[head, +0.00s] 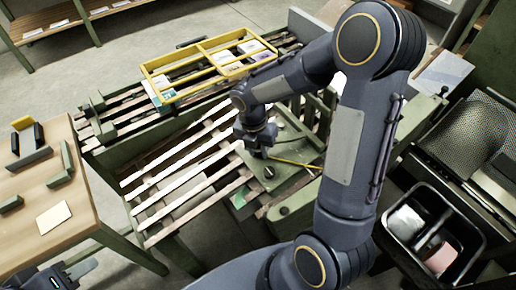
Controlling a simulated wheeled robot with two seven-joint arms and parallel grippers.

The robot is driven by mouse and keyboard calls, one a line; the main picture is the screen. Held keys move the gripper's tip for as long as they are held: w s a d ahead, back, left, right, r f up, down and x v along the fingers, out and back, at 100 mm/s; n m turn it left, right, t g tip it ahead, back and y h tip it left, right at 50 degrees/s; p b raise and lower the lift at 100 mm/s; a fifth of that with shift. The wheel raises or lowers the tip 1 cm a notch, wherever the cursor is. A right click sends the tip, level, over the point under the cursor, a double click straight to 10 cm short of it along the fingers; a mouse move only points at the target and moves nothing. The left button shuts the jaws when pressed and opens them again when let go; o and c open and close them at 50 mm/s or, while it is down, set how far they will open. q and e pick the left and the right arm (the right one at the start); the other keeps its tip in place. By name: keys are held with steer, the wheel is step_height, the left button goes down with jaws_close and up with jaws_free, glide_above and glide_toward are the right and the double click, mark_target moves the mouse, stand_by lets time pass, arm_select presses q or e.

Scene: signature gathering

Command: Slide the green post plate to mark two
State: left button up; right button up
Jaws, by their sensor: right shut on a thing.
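The green post plate (292,172) lies flat on the slatted bench near the middle of the head view. My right gripper (257,150) points down over its left part. It is shut on what looks like the plate's upright post, which the gripper mostly hides. A dark round knob sits on the plate just below the gripper. I cannot make out numbered marks. My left gripper (82,268) is at the bottom left edge, partly cut off and away from the plate; its jaw state is unclear.
A yellow frame (160,64) with papers lies on the slats behind. A thin yellow rod (297,163) lies by the plate. A wooden table (80,215) with small green blocks stands left. A black two-part bin (462,213) is at right. My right arm covers much of the right side.

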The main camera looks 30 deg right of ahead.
mark_target(293, 134)
steer(key=shift+d+r, duration=0.15)
steer(key=shift+d, duration=0.1)
jaws_close()
steer(key=d+p, duration=0.2)
steer(key=d, duration=0.1)
steer(key=d+r+p, duration=0.1)
steer(key=d+p, duration=0.1)
steer(key=d, duration=0.2)
steer(key=w+d+r+p, duration=0.1)
steer(key=d+p, duration=0.1)
steer(key=d, duration=0.2)
steer(key=shift+d, duration=0.45)
steer(key=o, duration=1)
jaws_free()
steer(key=shift+d, duration=0.1)
